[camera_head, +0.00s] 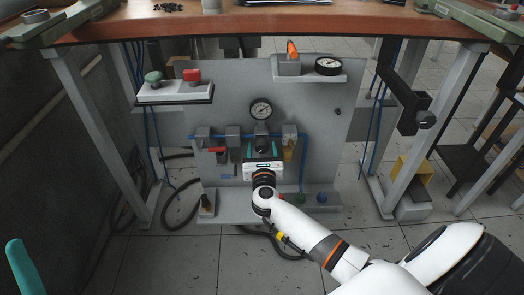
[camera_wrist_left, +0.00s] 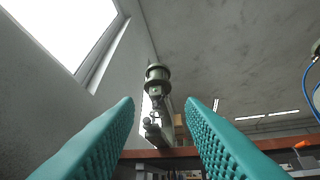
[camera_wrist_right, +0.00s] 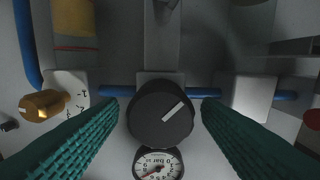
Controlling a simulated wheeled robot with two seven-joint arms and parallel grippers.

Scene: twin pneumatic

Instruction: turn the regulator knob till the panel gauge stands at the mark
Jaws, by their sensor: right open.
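The regulator knob (camera_wrist_right: 160,115) is round and black with a pale line slanting up to the right. In the right wrist view it sits between the open teal fingers of my right gripper (camera_wrist_right: 160,120), with small gaps on both sides. The panel gauge (camera_head: 261,109) is a round white dial above the regulator; in the right wrist view its face (camera_wrist_right: 158,166) shows "bar" and a red needle toward the lower left. In the head view my right gripper (camera_head: 262,153) is in front of the regulator and largely hides the knob. My left gripper (camera_wrist_left: 164,125) is open and empty, away from the panel.
A blue air line (camera_head: 220,136) runs along the units on the grey panel (camera_head: 230,85). The wooden bench top (camera_head: 250,22) overhangs the panel.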

